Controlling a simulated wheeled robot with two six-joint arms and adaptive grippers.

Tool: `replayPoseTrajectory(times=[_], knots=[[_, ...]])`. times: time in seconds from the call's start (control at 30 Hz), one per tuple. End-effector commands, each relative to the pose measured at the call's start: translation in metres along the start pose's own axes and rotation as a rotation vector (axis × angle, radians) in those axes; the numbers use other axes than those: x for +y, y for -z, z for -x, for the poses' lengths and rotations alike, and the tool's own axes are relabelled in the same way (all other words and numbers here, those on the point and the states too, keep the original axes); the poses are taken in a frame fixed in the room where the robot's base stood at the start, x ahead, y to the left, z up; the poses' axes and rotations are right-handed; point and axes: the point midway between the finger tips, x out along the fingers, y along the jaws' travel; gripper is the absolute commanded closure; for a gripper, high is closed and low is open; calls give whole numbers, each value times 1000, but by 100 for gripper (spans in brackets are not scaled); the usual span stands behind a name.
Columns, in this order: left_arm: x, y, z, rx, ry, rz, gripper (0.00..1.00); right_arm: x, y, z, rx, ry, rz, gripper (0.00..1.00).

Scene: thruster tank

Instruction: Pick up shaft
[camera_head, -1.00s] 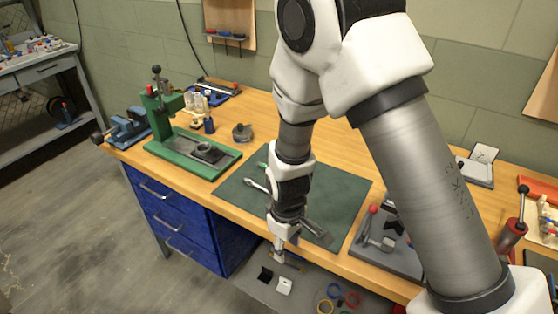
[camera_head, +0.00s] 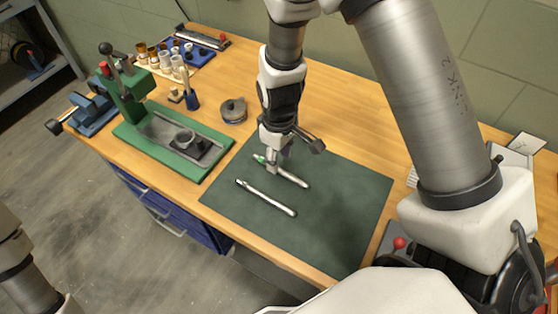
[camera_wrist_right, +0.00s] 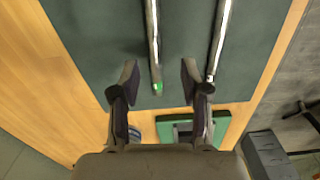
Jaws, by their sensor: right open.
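Two slim metal rods lie on the dark green mat (camera_head: 340,215). One rod with a green end (camera_head: 293,178) also shows in the right wrist view (camera_wrist_right: 151,40); the plain silver rod (camera_head: 266,197) lies beside it, nearer the front, and shows there too (camera_wrist_right: 221,30). I cannot tell for sure which is the shaft. My right gripper (camera_head: 270,164) is open, over the green end of the first rod. In the wrist view its fingers (camera_wrist_right: 157,80) stand either side of that end, with nothing gripped. The right finger is close to the silver rod. My left gripper is out of view.
A green press (camera_head: 175,148) stands left of the mat, with a blue vise (camera_head: 92,112) beyond it. A round grey part (camera_head: 233,110) and a blue-handled tool (camera_head: 191,98) are behind. The mat's right part is bare.

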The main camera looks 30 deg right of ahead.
Motion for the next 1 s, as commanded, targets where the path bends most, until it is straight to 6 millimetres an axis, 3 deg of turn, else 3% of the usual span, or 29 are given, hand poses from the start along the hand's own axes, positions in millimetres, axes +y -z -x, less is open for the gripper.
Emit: replayPoseTrajectory(times=[0.13, 0.23, 0.5, 0.63, 1.0], knots=[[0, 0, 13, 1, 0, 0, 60, 3, 0, -23, -5, 4, -1, 54], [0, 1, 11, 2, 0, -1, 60, 4, 2, -42, -1, 2, -1, 54], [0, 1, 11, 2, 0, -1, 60, 4, 2, -48, 1, 0, 0, 54], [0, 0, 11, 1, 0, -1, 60, 4, 2, -48, 1, 0, -1, 100], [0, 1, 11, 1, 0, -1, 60, 4, 2, -48, 2, -1, -1, 100]])
